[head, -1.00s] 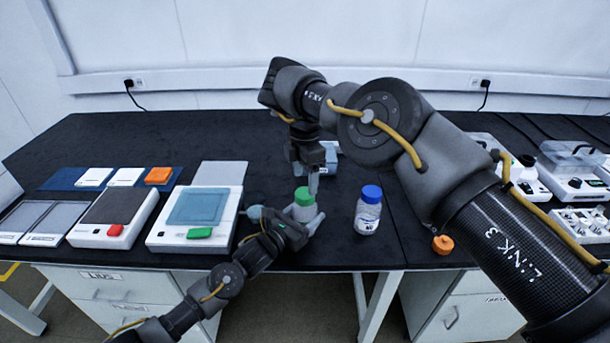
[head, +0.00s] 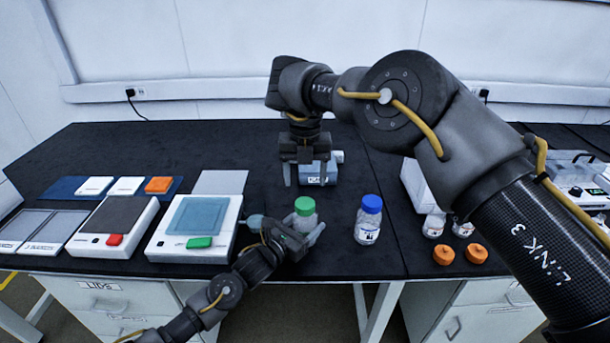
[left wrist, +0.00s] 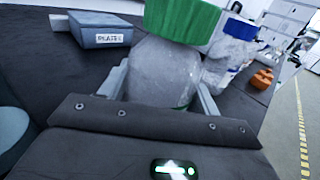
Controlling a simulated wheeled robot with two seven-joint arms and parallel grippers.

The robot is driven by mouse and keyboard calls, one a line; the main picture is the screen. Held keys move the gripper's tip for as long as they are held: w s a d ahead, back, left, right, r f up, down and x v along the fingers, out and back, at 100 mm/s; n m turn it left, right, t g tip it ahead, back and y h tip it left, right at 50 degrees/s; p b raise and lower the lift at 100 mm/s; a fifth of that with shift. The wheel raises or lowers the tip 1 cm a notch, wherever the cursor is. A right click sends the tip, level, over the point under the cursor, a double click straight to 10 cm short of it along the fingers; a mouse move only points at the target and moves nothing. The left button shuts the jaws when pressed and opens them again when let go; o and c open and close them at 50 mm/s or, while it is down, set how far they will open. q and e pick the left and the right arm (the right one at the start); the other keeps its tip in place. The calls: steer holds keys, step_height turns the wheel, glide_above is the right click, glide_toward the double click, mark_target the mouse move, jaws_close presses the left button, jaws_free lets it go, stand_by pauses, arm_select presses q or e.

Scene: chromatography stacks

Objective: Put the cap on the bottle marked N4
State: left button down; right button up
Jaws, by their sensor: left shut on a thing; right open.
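A clear bottle (head: 305,221) with a green cap (head: 304,205) stands near the bench's front edge. My left gripper (head: 310,234) is shut around its body from the front. In the left wrist view the bottle (left wrist: 160,72) is between the fingers and the green cap (left wrist: 183,18) sits on its top. No N4 mark is readable on it. My right gripper (head: 305,177) is open and empty behind the bottle, apart from the cap. A blue-capped bottle (head: 368,222) stands to the right; its label is too small to read.
Two orange caps (head: 443,254) (head: 476,253) lie at the front right, before two small clear bottles (head: 433,223) (head: 463,228). A grey-blue labelled box (head: 318,172) is by my right gripper. Instruments (head: 195,228) fill the left. Free bench lies between the capped bottles.

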mark_target(305, 203)
steer(key=shift+f, duration=4)
steer(key=c, duration=1)
steer(key=o, duration=1.2)
steer(key=shift+c, duration=0.2)
steer(key=shift+r, duration=0.1)
step_height(305, 203, up, 12)
